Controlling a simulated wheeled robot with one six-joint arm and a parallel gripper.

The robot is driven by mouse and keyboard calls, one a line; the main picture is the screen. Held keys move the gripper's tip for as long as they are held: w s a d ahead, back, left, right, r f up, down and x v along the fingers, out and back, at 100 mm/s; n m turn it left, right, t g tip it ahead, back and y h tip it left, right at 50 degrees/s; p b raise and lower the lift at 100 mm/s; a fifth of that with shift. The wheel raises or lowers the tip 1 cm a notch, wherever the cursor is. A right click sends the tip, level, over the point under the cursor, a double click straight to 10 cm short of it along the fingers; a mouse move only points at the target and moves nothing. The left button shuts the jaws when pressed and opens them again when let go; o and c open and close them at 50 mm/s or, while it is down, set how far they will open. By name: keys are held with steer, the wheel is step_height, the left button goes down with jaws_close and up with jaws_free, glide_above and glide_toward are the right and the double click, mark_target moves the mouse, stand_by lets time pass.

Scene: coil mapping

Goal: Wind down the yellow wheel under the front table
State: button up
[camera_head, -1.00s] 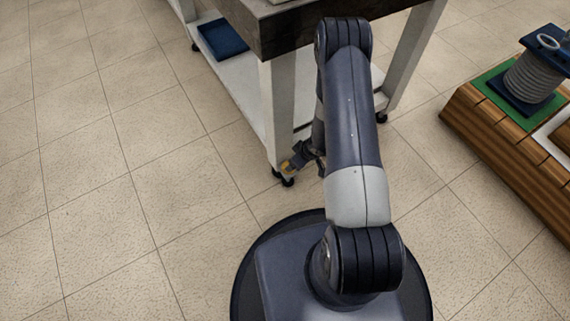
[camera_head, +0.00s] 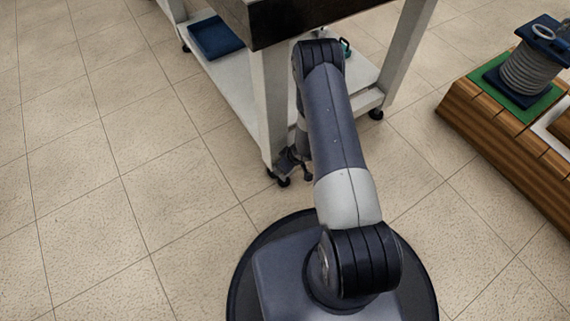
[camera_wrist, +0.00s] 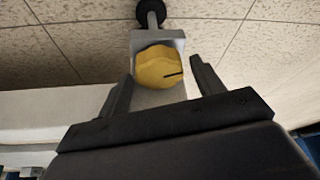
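The yellow wheel (camera_wrist: 159,67) is a round scalloped knob with a dark line on its face. In the wrist view it sits on the grey-white table leg (camera_wrist: 158,98), near the black caster (camera_wrist: 150,12). My gripper (camera_wrist: 158,85) is open, with one finger on each side of the wheel in the picture. I cannot tell whether the fingers touch it. In the head view my gripper (camera_head: 292,160) is low beside the front leg of the table (camera_head: 266,105). The wheel is hidden there.
The table's lower shelf (camera_head: 215,85) holds a blue tray (camera_head: 217,37) and a small teal object (camera_head: 346,48). A wooden pallet (camera_head: 510,135) with a grey coil (camera_head: 527,72) on a blue stand is at right. Open tiled floor lies to the left.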

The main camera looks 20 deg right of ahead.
steer(key=c, duration=0.8)
steer(key=shift+o, duration=0.2)
steer(key=shift+f+m+b, duration=0.15)
steer(key=shift+m+b, duration=0.35)
steer(key=shift+b, duration=0.15)
steer(key=m+h+b, duration=0.1)
steer(key=m+b, duration=0.1)
steer(key=b, duration=0.1)
steer(key=shift+a+t, duration=0.1)
steer(key=shift+t, duration=0.2)
steer(key=shift+m+h+b, duration=0.4)
steer(key=shift+m+b, duration=0.2)
steer(key=shift+m, duration=0.4)
steer(key=shift+a+m+h, duration=0.1)
steer(key=shift+m+h, duration=0.3)
steer(key=shift+m, duration=0.9)
steer(key=o, duration=1)
steer(key=shift+c, duration=0.2)
